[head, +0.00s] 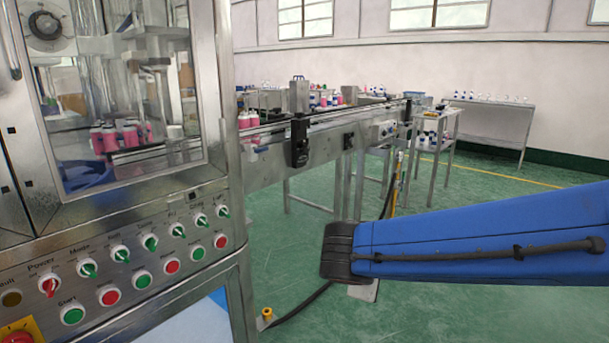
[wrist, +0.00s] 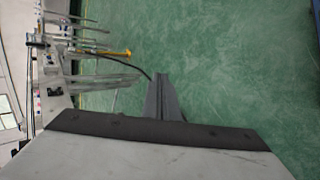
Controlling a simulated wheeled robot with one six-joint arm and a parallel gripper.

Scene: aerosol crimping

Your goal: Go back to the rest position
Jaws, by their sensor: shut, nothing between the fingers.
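My gripper (wrist: 161,80) shows in the wrist view as a narrow dark grey shape with its fingers together and nothing between them. It points out over the green floor. In the head view my blue arm comes in from the right and ends in a black joint; a small grey piece shows below it, and the fingers cannot be made out there. The arm is over open floor, apart from the crimping machine (head: 120,225) at the left.
The machine has a panel of several buttons and switches (head: 110,297). A conveyor (head: 345,118) with bottles runs from it to the back. Side tables (head: 490,104) stand behind. A dark cable (head: 305,303) lies on the green floor (head: 470,310).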

